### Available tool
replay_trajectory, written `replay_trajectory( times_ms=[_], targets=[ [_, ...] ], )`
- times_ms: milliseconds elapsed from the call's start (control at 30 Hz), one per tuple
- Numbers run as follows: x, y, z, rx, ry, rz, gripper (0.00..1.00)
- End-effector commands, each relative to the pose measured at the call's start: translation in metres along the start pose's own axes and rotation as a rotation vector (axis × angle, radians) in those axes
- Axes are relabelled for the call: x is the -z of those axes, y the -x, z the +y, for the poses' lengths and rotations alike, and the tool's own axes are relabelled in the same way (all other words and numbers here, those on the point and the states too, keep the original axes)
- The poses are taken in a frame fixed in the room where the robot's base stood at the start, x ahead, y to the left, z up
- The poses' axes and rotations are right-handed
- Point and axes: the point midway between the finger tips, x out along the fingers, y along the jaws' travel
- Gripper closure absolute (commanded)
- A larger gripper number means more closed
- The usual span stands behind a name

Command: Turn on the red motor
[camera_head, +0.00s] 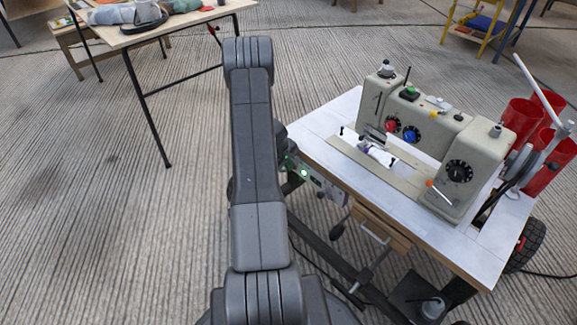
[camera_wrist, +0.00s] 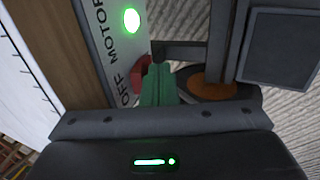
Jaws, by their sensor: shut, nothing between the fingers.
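In the wrist view, a pale panel (camera_wrist: 118,62) carries the dark words "MOTOR" and "OFF". A round green lamp (camera_wrist: 131,19) on it is lit. The red motor control (camera_wrist: 141,66) sticks out from the panel's edge near "OFF", partly hidden by my fingers. My gripper (camera_wrist: 158,75) has its green fingers shut and empty, with the tips right beside the red control; I cannot tell whether they touch. In the head view, the panel (camera_head: 326,186) hangs under the front left edge of the sewing table, and my arm hides much of the area left of it.
A beige sewing machine (camera_head: 455,140) stands on the white-topped table (camera_head: 330,115). Red bins (camera_head: 522,117) stand at its right. Another table (camera_head: 170,27) stands at upper left. Carpeted floor at left is clear.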

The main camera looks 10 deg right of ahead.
Motion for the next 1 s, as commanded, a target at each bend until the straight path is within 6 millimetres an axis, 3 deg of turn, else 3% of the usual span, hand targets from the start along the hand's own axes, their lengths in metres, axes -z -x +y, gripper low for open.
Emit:
replay_trajectory(
  times_ms=[500,1000],
  targets=[
    [0.000,0.014,0.004,0.000,0.001,0.000,1.00],
    [0.003,0.016,0.001,-0.001,0.000,0.001,1.00]
  ],
)
